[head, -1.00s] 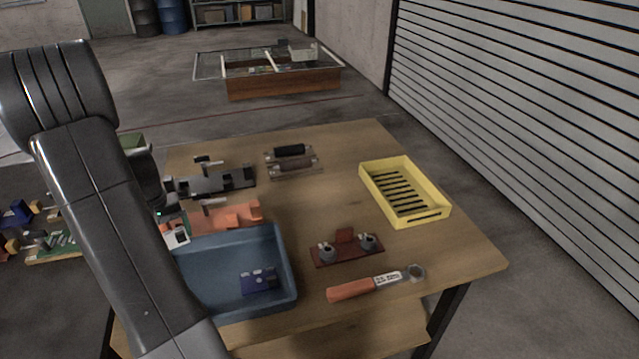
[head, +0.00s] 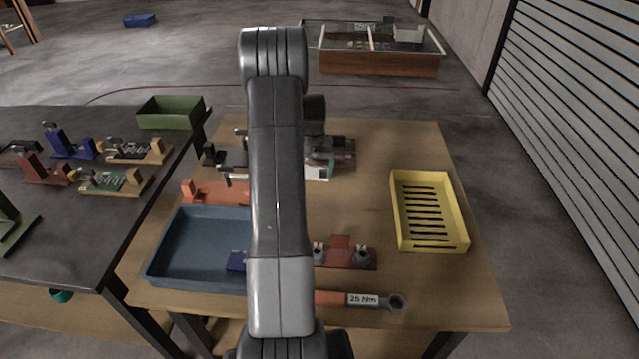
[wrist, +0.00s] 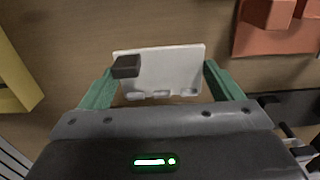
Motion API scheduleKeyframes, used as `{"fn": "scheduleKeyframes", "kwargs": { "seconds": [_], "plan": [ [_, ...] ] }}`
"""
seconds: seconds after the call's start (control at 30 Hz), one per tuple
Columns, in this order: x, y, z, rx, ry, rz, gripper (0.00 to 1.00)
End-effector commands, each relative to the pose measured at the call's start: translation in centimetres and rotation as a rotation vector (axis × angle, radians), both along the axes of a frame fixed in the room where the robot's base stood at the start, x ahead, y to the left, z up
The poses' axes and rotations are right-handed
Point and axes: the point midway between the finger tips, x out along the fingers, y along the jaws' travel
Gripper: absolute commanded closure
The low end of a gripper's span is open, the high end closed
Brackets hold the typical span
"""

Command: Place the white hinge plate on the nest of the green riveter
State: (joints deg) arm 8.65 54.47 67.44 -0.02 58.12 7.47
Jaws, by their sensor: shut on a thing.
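The white hinge plate (wrist: 165,72) is between the green fingers of my gripper (wrist: 158,88) in the wrist view, with a small dark block at its left side. In the head view my gripper (head: 322,160) is over the back of the wooden table, partly behind my arm. A white edge of the plate (head: 316,174) shows beneath it. A green device (head: 14,228), perhaps the green riveter, stands on the dark table and is cut off by the left picture edge. Its nest cannot be made out.
The wooden table holds a blue tray (head: 175,242), an orange fixture (head: 215,192), a yellow slotted tray (head: 458,238), a red fixture (head: 338,252) and a wrench (head: 365,299). The dark table (head: 60,240) at left carries several fixtures and a green bin (head: 170,112).

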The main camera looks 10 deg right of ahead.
Motion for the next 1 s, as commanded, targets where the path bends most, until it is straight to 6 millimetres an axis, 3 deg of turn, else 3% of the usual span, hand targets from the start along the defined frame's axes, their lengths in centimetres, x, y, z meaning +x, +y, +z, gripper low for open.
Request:
{"fn": "scheduleKeyframes", "kwargs": {
  "seconds": [0.13, 0.6, 0.97, 1.0],
  "plan": [
    [-0.1, 0.1, -2.6, 0.0, 0.003, 0.001, 0.42],
    [-0.1, 0.1, -7.4, 0.001, 0.002, 0.002, 0.42],
    [0.0, 0.1, -8.0, 0.0, 0.0, 0.002, 0.42],
    [0.0, 0.1, -7.8, 0.0, 0.0, 0.001, 0.08]
  ]
}}
